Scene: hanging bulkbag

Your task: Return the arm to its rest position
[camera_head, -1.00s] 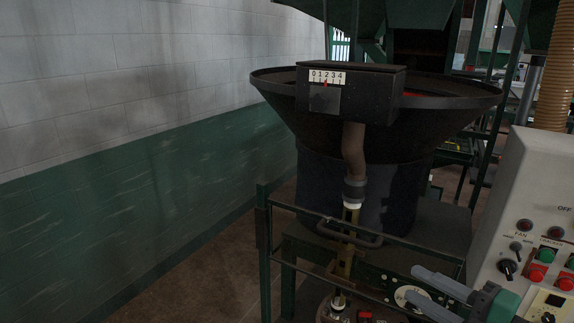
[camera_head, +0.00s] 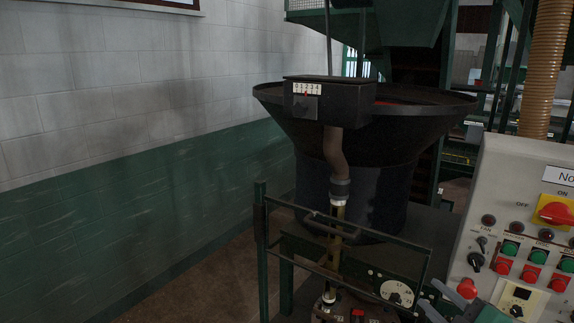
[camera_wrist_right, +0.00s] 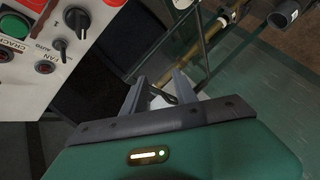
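My right gripper (camera_head: 430,294) shows at the bottom edge of the head view, in front of the lower left of the control panel. Its two grey fingers stand apart. They also show in the right wrist view (camera_wrist_right: 158,90), with nothing held between them. The green body of the gripper fills the lower part of that view. Most of my right arm is out of the picture. My left gripper is in neither view.
The control panel (camera_head: 480,220) with knobs and buttons stands close at the right. A large black hopper (camera_head: 365,130) stands on a green frame (camera_head: 262,230) in the middle. A round dial (camera_head: 397,293) sits near my fingers. Floor at the left is clear.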

